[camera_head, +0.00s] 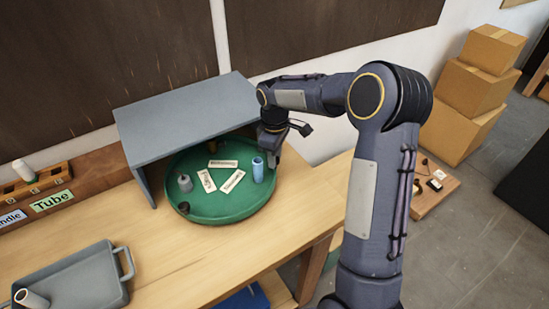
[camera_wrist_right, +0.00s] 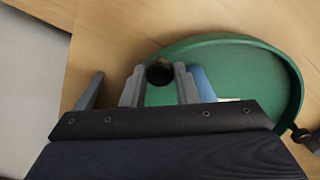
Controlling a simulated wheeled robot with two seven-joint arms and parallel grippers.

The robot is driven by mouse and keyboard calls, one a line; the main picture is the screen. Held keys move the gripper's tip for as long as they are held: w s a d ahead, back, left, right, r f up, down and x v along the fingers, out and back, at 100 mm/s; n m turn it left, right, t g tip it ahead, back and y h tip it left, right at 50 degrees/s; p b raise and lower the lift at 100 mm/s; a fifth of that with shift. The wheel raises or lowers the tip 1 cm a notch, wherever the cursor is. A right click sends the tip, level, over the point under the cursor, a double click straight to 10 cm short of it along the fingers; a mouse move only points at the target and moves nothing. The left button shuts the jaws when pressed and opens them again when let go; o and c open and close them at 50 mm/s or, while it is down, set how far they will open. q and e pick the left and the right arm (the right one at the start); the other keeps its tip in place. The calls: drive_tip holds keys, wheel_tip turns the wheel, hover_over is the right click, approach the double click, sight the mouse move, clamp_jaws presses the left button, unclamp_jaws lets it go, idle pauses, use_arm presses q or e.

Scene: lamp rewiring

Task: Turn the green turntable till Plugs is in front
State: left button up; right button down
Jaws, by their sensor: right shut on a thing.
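The green turntable (camera_head: 222,218) stands on the wooden bench, partly under a grey cover. White label cards (camera_head: 230,181) lie on it, their words too small to read surely, so I cannot tell which is Plugs. A blue cylinder (camera_head: 258,170), a grey spool-like piece (camera_head: 185,183) and a dark knob (camera_head: 184,207) are also on it. My right gripper (camera_head: 272,158) is at the turntable's right rim, beside the blue cylinder. In the right wrist view, its fingers are shut on a dark round knob (camera_wrist_right: 159,72) at the rim. My left gripper is out of view.
The grey cover (camera_head: 185,115) overhangs the turntable's back. A grey tray (camera_head: 75,285) with a handle stands front left, near a "Tube" label (camera_head: 51,200) and a wooden rack (camera_head: 35,184). The bench in front of the turntable is clear. Cardboard boxes (camera_head: 470,88) are stacked at right.

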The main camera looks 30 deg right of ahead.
drive_tip(key=shift+w+d+n, duration=0.25)
drive_tip(key=shift+w+n, duration=0.25)
drive_tip(key=shift+w, duration=0.25)
drive_tip(key=c, duration=1.1)
unclamp_jaws()
drive_tip(key=shift+r, duration=0.15)
wheel_tip(320, 180, up, 8)
drive_tip(key=shift+f, duration=0.2)
